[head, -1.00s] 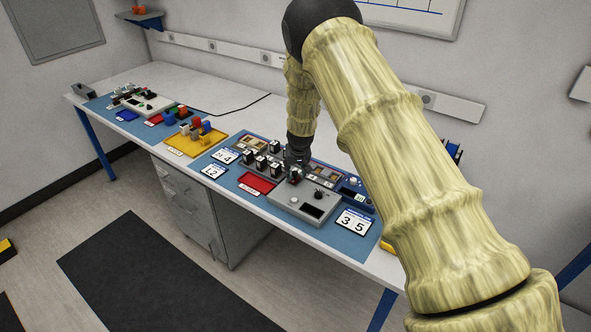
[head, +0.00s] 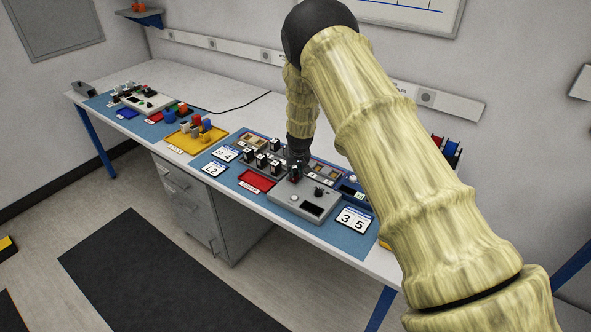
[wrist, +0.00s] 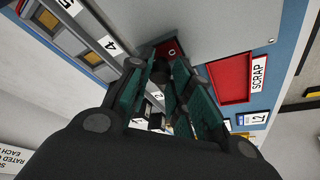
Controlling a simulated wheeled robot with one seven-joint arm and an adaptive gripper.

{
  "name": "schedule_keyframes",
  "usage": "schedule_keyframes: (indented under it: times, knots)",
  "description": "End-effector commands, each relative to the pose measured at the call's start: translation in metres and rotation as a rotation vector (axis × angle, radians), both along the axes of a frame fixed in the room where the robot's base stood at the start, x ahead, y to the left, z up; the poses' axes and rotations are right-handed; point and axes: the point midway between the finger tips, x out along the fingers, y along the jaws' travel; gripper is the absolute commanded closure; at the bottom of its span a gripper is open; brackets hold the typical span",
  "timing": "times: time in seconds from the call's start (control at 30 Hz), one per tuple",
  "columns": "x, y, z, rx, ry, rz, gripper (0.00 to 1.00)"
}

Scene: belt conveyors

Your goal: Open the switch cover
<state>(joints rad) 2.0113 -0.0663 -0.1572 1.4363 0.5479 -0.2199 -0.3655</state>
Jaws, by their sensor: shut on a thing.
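The grey control box (head: 306,203) stands on the blue mat near the front of the bench. A small red part (wrist: 167,48) shows at its edge in the wrist view, right beyond my fingertips. My gripper (wrist: 180,82) points down at this corner of the box, its teal-padded fingers shut on a small dark piece. This piece seems to be the switch cover (wrist: 180,69), mostly hidden between the fingers. In the head view my gripper (head: 297,162) is small and dark. How far the cover is open cannot be told.
Several black-and-white blocks (head: 261,160) stand in a rack left of my gripper. A red scrap tray (head: 257,181) lies in front of them. Number cards (head: 354,219) lie on the mat. A yellow tray (head: 197,141) with coloured parts is further left.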

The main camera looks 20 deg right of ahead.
Motion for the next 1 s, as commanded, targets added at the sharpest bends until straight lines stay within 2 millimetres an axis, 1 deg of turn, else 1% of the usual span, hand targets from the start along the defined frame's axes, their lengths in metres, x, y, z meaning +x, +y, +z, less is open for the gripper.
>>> schedule_keyframes:
  times: [0.07, 0.13, 0.3, 0.43, 0.53, 0.77, 0.8, 0.87, 0.9, 0.93, 1.0]
  knots:
    - [-0.001, 0.001, 0.0, 0.0, 0.0, 0.0, 1.0]
    - [-0.005, 0.008, 0.0, -0.002, -0.001, 0.001, 1.0]
    - [-0.025, 0.033, -0.001, -0.001, 0.0, 0.003, 1.0]
    - [-0.036, 0.047, 0.0, -0.001, 0.0, 0.002, 1.0]
    - [-0.039, 0.05, 0.0, -0.001, -0.001, 0.002, 1.0]
    - [-0.039, 0.05, 0.001, 0.0, -0.001, 0.0, 1.0]
    - [-0.039, 0.05, 0.001, -0.001, -0.001, 0.0, 0.77]
    - [-0.039, 0.05, 0.001, 0.0, -0.001, 0.0, 0.66]
    - [-0.039, 0.05, 0.001, -0.001, -0.001, 0.0, 0.59]
    - [-0.039, 0.05, 0.001, -0.001, -0.001, 0.0, 0.57]
    - [-0.039, 0.05, 0.0, 0.0, -0.001, 0.0, 0.57]
